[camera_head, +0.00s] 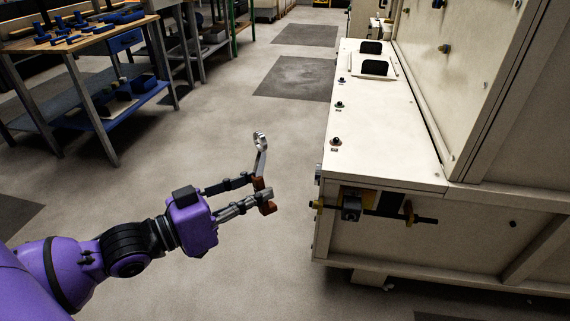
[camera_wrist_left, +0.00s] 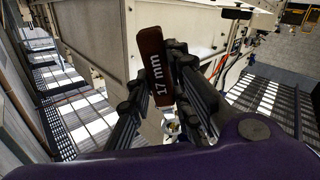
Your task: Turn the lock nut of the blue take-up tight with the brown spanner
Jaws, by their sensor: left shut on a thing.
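The spanner has a brown handle marked "17 mm" in the left wrist view (camera_wrist_left: 151,60). In the head view its bright metal shank and ring end (camera_head: 260,142) stand up above my left gripper (camera_head: 263,196). My left gripper is shut on the brown part, and its fingers hide some of it. A take-up assembly (camera_head: 351,208) with a dark threaded rod and yellowish end pieces sits on the pale machine's near face, right of the gripper and apart from the spanner. Its colour and its lock nut cannot be told clearly. My right gripper is not in view.
The pale machine (camera_head: 375,140) has small knobs with coloured labels and dark openings on its top. A workbench (camera_head: 85,40) with blue parts stands at the back left. The floor (camera_head: 225,120) between them is clear.

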